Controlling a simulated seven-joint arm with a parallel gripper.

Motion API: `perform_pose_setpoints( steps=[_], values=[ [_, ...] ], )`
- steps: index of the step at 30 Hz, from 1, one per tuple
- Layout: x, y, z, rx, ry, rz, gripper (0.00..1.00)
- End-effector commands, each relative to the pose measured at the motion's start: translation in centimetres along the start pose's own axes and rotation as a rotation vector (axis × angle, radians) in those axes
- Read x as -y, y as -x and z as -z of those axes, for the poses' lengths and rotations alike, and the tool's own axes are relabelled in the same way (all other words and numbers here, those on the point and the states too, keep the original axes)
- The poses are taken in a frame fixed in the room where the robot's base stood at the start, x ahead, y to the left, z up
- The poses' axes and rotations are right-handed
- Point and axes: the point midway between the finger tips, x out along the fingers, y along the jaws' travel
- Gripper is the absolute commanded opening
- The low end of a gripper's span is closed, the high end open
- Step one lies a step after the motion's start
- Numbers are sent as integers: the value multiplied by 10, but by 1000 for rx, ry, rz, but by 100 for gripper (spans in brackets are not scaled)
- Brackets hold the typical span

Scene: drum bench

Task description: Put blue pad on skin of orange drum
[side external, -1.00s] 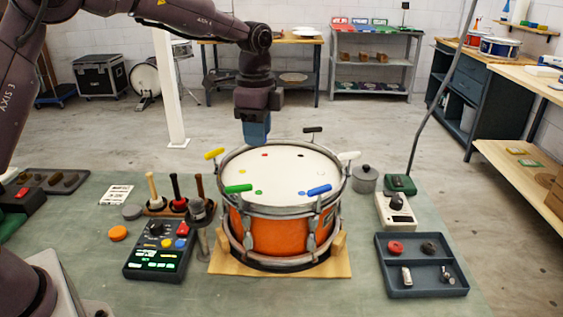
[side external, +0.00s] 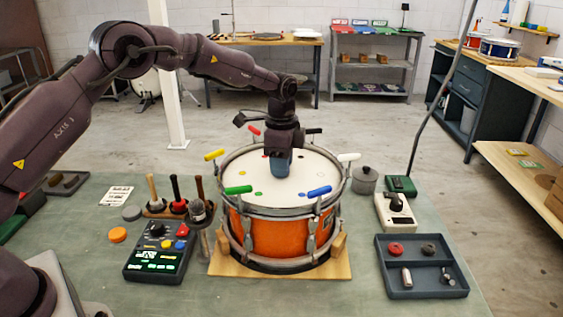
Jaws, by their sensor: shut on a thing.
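The orange drum (side external: 270,235) stands upright in the middle of the bench, its white skin (side external: 300,180) facing up. I cannot tell whether the pad touches the skin. Small coloured dots mark the skin near its edge.
A control box (side external: 158,250) and upright mallets (side external: 176,195) stand left. A dark tray (side external: 421,281) lies right. An orange disc (side external: 118,235) lies far left.

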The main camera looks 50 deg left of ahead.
Motion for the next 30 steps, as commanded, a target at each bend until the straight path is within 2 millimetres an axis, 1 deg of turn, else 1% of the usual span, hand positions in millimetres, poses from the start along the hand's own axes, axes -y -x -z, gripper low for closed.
perform_pose_setpoints(
  steps=[5,6,8,9,16,20,23,30],
  values=[
    [0,-4,0,0,0,-1,12],
    [0,-3,0,0,1,0,44],
    [0,-3,0,0,1,0,57],
    [0,-3,0,0,1,0,60],
    [0,-2,0,0,1,0,60],
    [0,6,0,-1,1,1,60],
    [1,21,0,-2,1,3,60],
    [1,74,0,-3,1,3,60]
  ],
)
